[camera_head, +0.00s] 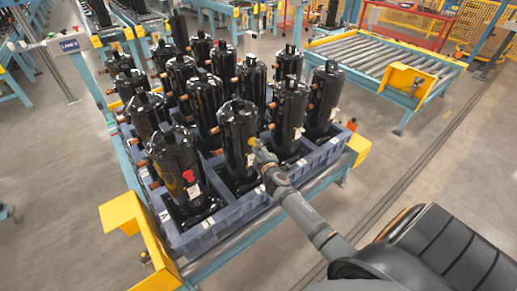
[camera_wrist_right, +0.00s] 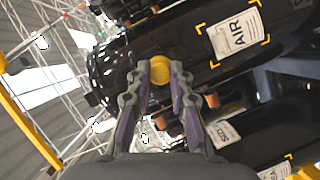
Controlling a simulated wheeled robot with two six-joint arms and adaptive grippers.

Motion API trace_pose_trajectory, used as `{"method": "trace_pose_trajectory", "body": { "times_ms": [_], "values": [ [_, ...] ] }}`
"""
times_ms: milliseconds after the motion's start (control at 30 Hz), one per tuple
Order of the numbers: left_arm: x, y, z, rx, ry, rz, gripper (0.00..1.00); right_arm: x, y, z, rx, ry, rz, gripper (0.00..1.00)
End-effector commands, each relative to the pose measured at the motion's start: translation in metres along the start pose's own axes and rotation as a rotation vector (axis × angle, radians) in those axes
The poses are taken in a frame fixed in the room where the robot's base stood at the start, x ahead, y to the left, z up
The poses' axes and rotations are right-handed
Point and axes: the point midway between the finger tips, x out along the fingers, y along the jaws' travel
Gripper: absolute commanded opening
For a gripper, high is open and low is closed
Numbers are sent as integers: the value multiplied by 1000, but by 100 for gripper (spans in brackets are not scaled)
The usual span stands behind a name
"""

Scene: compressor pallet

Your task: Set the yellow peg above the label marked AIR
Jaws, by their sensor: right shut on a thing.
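The yellow peg (camera_wrist_right: 160,69) is between the fingertips of my right gripper (camera_wrist_right: 159,78), which is shut on it. In the wrist view it lies against the dark side of a black compressor (camera_wrist_right: 110,64); I cannot tell whether it touches. The AIR label (camera_wrist_right: 237,34), white with yellow corner marks, is on the same compressor, to the right of the peg in this tilted view. In the head view my right gripper (camera_head: 262,156) reaches the front-right side of that compressor (camera_head: 238,130), with the yellow peg (camera_head: 251,142) at its tip. My left gripper is not in view.
Several black compressors stand close together in a blue-grey pallet (camera_head: 212,232) on a roller conveyor. A front compressor carries a red peg (camera_head: 188,176) above its own label (camera_head: 194,191). Copper stubs (camera_wrist_right: 211,101) stick out nearby. A yellow guard (camera_head: 145,240) stands at front left.

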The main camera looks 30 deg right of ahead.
Motion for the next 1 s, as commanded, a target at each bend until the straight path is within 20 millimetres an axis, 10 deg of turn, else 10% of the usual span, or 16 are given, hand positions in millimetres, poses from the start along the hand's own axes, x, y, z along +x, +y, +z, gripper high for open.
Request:
{"method": "trace_pose_trajectory", "body": {
  "times_ms": [233,267,433,767,1000],
  "values": [
    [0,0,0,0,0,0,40,1,0,0,0,0,0,0],
    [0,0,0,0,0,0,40,1,0,0,0,0,0,23],
    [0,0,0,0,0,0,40,1,0,0,0,0,0,46],
    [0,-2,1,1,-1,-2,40,-2,0,0,-1,0,0,47],
    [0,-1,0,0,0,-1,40,-47,-2,1,-2,0,-3,47]
  ]
}}
